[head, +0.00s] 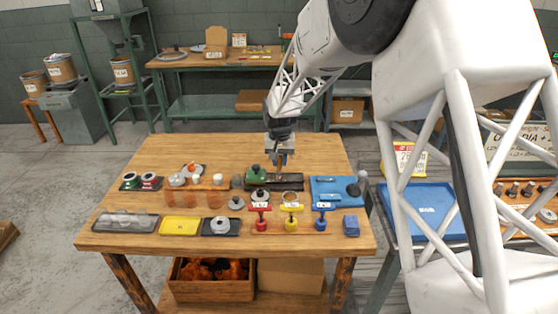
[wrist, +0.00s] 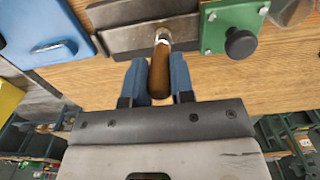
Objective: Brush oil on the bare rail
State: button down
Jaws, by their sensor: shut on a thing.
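My gripper (head: 281,149) is over the back middle of the wooden table, pointing down. In the wrist view its two blue fingers (wrist: 157,85) are shut on the brown wooden handle of a brush (wrist: 160,72). The brush also shows under the gripper in the head view (head: 281,162). Its light metal collar (wrist: 163,37) reaches over the dark grey rail (wrist: 122,38). The bristles are hard to make out, and I cannot tell whether they touch the rail. In the head view the rail (head: 288,182) lies just below the brush.
A green block with a black knob (wrist: 232,40) adjoins the rail. A blue tray (head: 325,183) lies to the right. Red, yellow and blue labelled stands (head: 291,222), a round cup (head: 290,197), a yellow tray (head: 181,226) and spools crowd the front and left.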

jog(key=shift+d, duration=0.15)
jog(key=shift+d, duration=0.8)
jog(key=shift+d, duration=0.15)
jog(key=shift+d, duration=0.75)
jog(key=shift+d, duration=0.2)
jog(key=shift+d, duration=0.65)
jog(key=shift+d, duration=0.15)
jog(key=shift+d, duration=0.65)
dwell(0.3)
